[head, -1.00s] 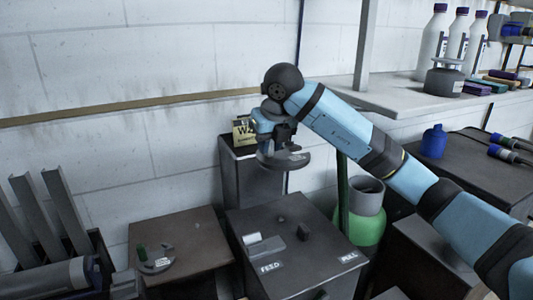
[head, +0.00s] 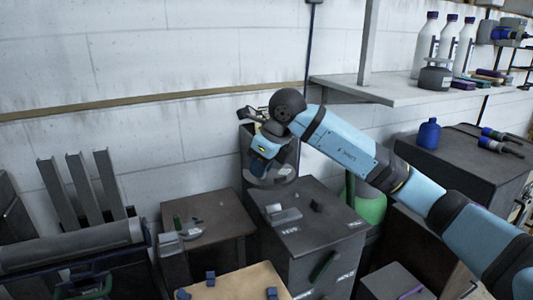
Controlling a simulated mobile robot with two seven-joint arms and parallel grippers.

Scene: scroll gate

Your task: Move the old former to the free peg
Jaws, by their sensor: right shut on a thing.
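My right gripper (head: 264,152) is shut and points down above the back edge of a dark cabinet. A curved grey former with a white label (head: 284,173) shows just below its jaws, in its grip. The gripper covers the former's upper part. I cannot tell which piece is the old one. Small dark upright stubs stand on the cabinet top, one of them (head: 315,205) bare. I cannot tell which peg is the free one. My left gripper is not in view.
The cabinet (head: 325,228) also carries a light grey block (head: 285,215). A wooden board (head: 238,284) with several blue blocks is at the bottom. A green container (head: 368,202) stands right of the cabinet. A shelf (head: 405,92) with bottles lies behind my right arm.

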